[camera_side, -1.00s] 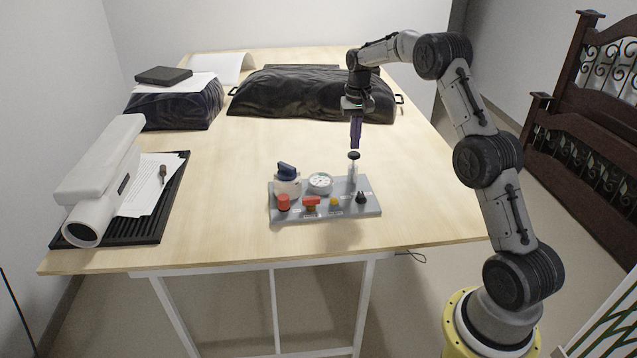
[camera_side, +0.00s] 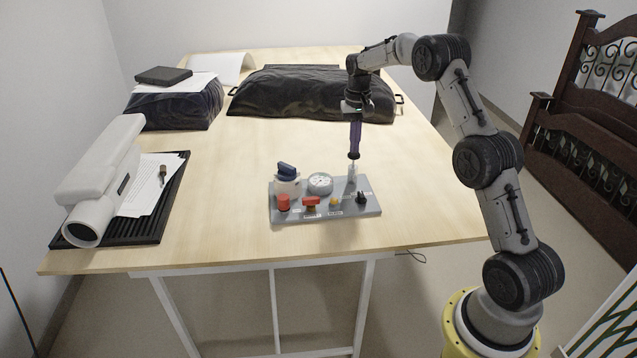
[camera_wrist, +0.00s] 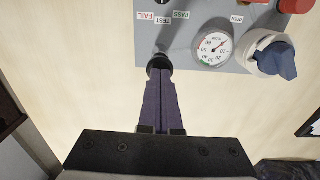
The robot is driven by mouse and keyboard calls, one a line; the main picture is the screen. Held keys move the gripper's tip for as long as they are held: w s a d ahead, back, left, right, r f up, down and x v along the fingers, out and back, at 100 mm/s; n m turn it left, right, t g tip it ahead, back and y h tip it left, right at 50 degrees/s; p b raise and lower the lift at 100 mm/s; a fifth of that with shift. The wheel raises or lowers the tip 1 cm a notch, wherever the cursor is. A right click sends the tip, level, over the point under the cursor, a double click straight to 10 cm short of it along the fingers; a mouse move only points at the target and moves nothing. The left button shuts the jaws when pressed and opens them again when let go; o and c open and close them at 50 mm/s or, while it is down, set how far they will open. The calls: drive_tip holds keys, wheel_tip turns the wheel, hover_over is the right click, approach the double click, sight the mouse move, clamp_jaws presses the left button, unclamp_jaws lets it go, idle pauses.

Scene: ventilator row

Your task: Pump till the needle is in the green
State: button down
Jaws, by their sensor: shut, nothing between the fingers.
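The hand pump (camera_side: 352,173) stands upright at the back right of a grey panel (camera_side: 290,214), with a black knob (camera_side: 353,157) on its rod. The knob (camera_wrist: 159,62) also shows in the wrist view. My gripper (camera_side: 354,150) is shut, pointing down, its purple fingertips at the top of the knob and apparently touching it. The gripper (camera_wrist: 158,78) holds nothing. The round white gauge (camera_side: 320,183) sits left of the pump.
A white device (camera_side: 100,180) stands left. The table around the panel is clear.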

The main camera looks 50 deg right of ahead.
drive_tip(key=shift+f, duration=0.45)
drive_tip(key=shift+r, duration=0.25)
idle(1.1)
drive_tip(key=shift+f, duration=0.1)
